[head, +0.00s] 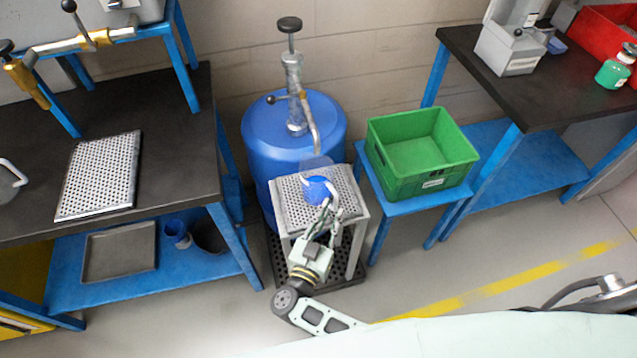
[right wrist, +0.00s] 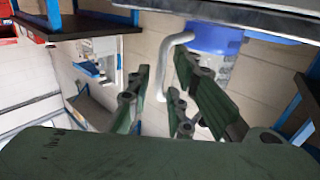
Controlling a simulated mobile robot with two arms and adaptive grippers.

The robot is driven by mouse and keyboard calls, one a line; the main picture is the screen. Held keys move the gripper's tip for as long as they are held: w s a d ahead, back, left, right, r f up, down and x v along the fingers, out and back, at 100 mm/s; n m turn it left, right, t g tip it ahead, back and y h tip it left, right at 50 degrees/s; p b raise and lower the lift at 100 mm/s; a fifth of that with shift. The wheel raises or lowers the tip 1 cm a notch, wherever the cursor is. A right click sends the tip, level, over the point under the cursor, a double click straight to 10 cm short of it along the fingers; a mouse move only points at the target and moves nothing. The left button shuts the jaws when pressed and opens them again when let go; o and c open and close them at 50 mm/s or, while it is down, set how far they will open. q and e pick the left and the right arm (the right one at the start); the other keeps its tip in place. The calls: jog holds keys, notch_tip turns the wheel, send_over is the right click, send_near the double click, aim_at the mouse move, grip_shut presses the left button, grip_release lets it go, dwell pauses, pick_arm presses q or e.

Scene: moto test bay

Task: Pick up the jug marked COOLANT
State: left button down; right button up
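A small jug with blue contents (head: 318,190) and a pale handle stands on a perforated metal stand (head: 347,190), below the spout of a hand pump. No marking on it is readable. My right gripper (head: 325,217) is at the jug's near side, on the handle side. In the right wrist view, which looks upside down, the jug (right wrist: 215,38) and its pale handle (right wrist: 166,65) show beyond the fingers. The right gripper's fingers (right wrist: 157,100) are apart, with the handle in the gap between them; contact cannot be told. My left gripper is not in view.
A blue drum (head: 262,135) with the hand pump (head: 293,80) stands behind the stand. A green crate (head: 400,187) sits on a low blue table to the right. Dark workbenches stand left (head: 165,150) and right (head: 530,95).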

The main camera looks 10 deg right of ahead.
aim_at(335, 206)
jog(key=x, duration=0.4)
jog(key=shift+w, duration=0.1)
jog(key=shift+c, duration=0.5)
grip_shut()
jog(key=shift+r, duration=0.1)
